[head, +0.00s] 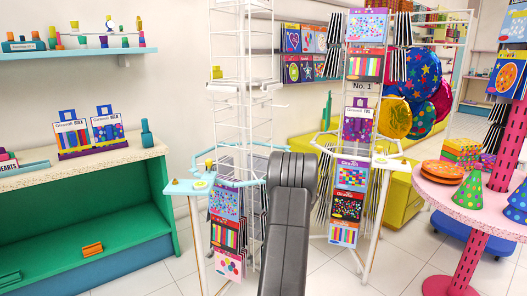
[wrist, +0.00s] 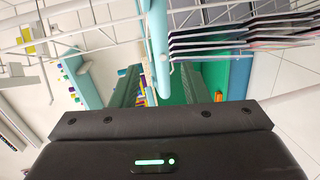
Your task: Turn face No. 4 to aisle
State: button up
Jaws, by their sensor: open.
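A tall white wire card spinner (head: 240,62) stands at centre, its upper racks mostly bare, with cards (head: 226,203) low down. A pale blue rail surrounds it and also shows in the wrist view (wrist: 156,40). A card-filled spinner face (head: 353,178) to its right has a "No. 1" label (head: 362,87). I can read no "No. 4" label. In the wrist view my gripper (wrist: 160,66) is open, its two dark fingers apart with the pale blue rail between them in the picture. I cannot tell whether they touch it. In the head view my arm hides the gripper.
A green-fronted shelf unit (head: 60,221) stands at left. A pink round table (head: 444,191) with party hats is at right. A small pale blue ledge (head: 201,187) sticks out left of the centre spinner. White tiled floor shows between them.

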aim_at(261, 182)
jog(key=shift+v, duration=2.1)
jog(key=x, duration=0.7)
jog(key=shift+a+p, duration=0.1)
jog(key=shift+p, duration=0.2)
jog(key=b+v, duration=0.1)
jog(key=v, duration=0.6)
jog(key=p+x, duration=0.1)
jog(key=x, duration=0.3)
jog(key=p+x, duration=0.2)
jog(key=x, duration=0.3)
jog(key=p+x, duration=0.1)
jog(key=x, duration=0.3)
jog(key=shift+w+r, duration=0.15)
jog(key=shift+w, duration=0.3)
jog(key=b+v, duration=0.2)
jog(key=v, duration=1.2)
jog(key=shift+d+f+b, duration=0.3)
